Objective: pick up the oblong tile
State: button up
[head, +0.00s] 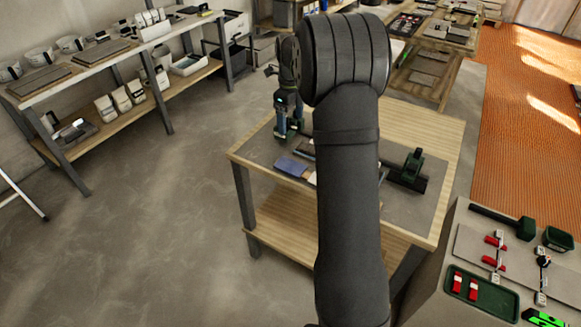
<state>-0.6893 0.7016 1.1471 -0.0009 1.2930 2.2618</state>
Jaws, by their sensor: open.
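My gripper (289,136) is open and points down over the grey mat on the wooden table, left of my arm. A blue-grey tile (291,166) lies flat on the mat, just in front of the gripper. A darker, narrow piece (305,149) lies right of the gripper, partly hidden behind my arm. A small pale edge (312,179) shows beside my arm. I cannot tell which of these is the oblong tile, or whether the gripper touches anything.
A dark green tool (409,172) stands on the right of the wooden table (441,135). A bench with a green tray (482,297) and red-and-white clips is at the lower right. Shelves (100,60) stand at the left. My arm covers the table's middle.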

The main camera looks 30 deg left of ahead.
send_over(290, 166)
jog(key=f, duration=1.1)
jog(key=shift+w+f, duration=0.3)
jog(key=shift+w, duration=0.1)
jog(key=shift+s+f, duration=0.15)
jog(key=shift+f, duration=1.2)
jog(key=shift+s+f, duration=0.15)
jog(key=shift+f, duration=1.15)
jog(key=c, duration=0.9)
